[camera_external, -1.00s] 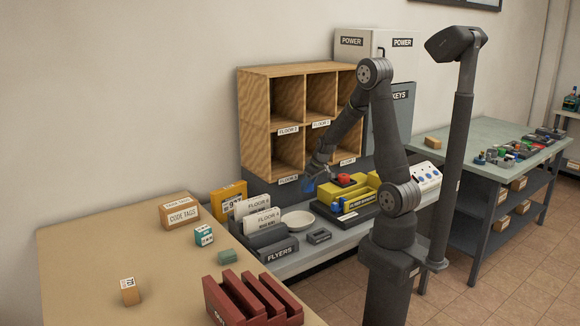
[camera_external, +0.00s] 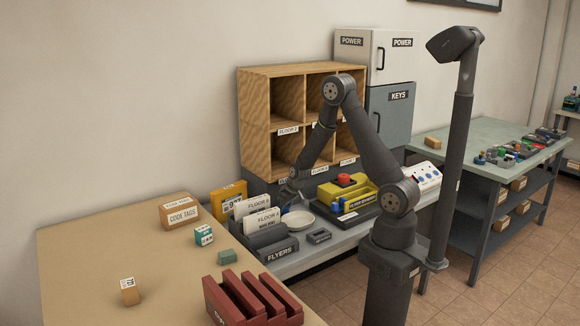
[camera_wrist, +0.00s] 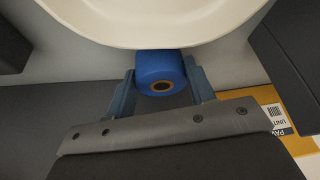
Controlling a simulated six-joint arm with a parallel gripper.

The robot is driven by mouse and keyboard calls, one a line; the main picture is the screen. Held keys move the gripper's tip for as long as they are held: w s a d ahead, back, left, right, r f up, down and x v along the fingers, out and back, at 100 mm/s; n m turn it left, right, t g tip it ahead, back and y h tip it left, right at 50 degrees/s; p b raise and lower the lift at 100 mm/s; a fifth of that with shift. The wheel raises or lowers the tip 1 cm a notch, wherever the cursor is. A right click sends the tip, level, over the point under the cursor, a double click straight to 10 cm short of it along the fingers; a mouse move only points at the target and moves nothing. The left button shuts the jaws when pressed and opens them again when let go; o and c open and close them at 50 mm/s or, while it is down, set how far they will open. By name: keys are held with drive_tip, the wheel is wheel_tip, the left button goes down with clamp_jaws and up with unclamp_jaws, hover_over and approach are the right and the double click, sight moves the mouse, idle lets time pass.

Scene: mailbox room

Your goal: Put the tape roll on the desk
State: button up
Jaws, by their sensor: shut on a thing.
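The tape roll (camera_wrist: 161,70) is a small blue cylinder with a tan ring and dark hole at its end. It sits between the two blue-grey fingers of my gripper (camera_wrist: 162,82) in the wrist view, and the gripper is shut on it. In the external view my gripper (camera_external: 287,203) is low over the grey bench, just left of the cream dish, and the roll is too small and hidden to make out. The tan desk (camera_external: 85,255) is at the left, with a clear middle.
The cream dish (camera_external: 299,220) is close by; it also fills the top of the wrist view (camera_wrist: 150,32). Floor cards (camera_external: 262,221), a yellow parcel (camera_external: 229,194) and the flyers tray (camera_external: 276,247) lie left of my gripper. A red rack (camera_external: 252,301) stands on the desk's front edge.

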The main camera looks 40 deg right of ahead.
drive_tip(key=shift+f, duration=0.3)
drive_tip(key=o, duration=1.1)
drive_tip(key=shift+c, duration=0.2)
drive_tip(key=v, duration=1.2)
drive_tip(key=shift+r, duration=0.1)
drive_tip(key=shift+x, duration=6.05)
